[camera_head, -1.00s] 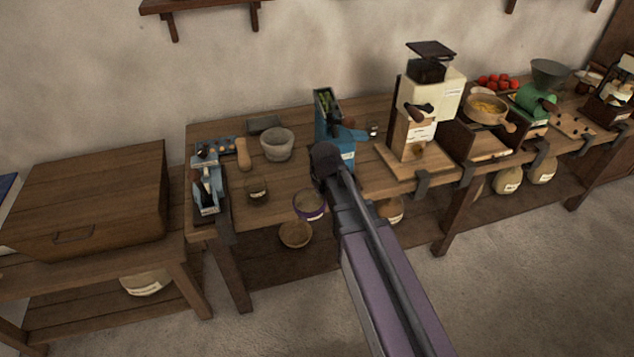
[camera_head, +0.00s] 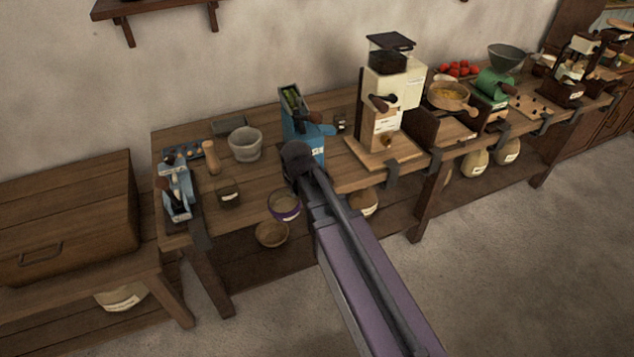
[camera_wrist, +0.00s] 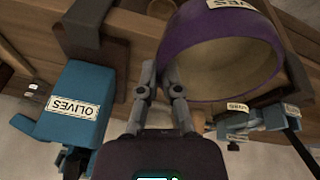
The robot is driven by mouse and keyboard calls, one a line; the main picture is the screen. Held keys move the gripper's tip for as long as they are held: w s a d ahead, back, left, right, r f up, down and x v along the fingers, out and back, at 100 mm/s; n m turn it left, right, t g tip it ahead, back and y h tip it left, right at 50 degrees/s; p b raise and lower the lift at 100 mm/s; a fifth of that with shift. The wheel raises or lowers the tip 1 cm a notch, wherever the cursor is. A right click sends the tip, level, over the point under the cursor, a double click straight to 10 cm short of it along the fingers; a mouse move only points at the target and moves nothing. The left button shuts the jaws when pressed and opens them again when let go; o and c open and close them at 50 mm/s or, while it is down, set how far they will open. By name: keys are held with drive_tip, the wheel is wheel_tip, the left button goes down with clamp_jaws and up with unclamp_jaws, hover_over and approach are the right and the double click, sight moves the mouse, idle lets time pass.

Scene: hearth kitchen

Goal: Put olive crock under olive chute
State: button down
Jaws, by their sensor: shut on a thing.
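The olive crock (camera_head: 284,205), a round bowl with a purple band, hangs at the bench's front edge, left of and below the blue olive machine (camera_head: 300,125). Green olives show in the machine's hopper. In the wrist view my gripper (camera_wrist: 163,88) is shut on the wall of the olive crock (camera_wrist: 225,45), whose label is partly cut off. The blue olive machine (camera_wrist: 75,105), labelled OLIVES, is beside it, apart from the crock. In the head view my arm hides the fingers and the machine's lower front, so the chute opening cannot be made out.
A white grinder (camera_head: 390,95) stands right of the blue machine. A grey mortar (camera_head: 245,145), a small dark jar (camera_head: 228,193) and another blue device (camera_head: 177,188) are to the left. A bowl (camera_head: 272,234) sits below on the lower shelf.

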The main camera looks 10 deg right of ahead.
drive_tip(key=w+d+m, duration=0.1)
drive_tip(key=d+m, duration=0.4)
drive_tip(key=d, duration=1.5)
drive_tip(key=shift+w+d+r, duration=0.2)
drive_tip(key=shift+d, duration=0.15)
drive_tip(key=w, duration=0.5)
drive_tip(key=w+d+f, duration=0.1)
drive_tip(key=w, duration=0.8)
drive_tip(key=shift+w+d+f+b, duration=0.2)
drive_tip(key=shift+w+b, duration=0.1)
drive_tip(key=shift+b, duration=0.1)
drive_tip(key=shift+w, duration=0.3)
drive_tip(key=shift+b+x, duration=0.9)
drive_tip(key=shift+x, duration=0.05)
drive_tip(key=shift+b+x, duration=0.9)
drive_tip(key=shift+b, duration=0.05)
drive_tip(key=shift+s+d+f, duration=0.1)
drive_tip(key=shift+s+f, duration=0.05)
drive_tip(key=shift+f, duration=0.05)
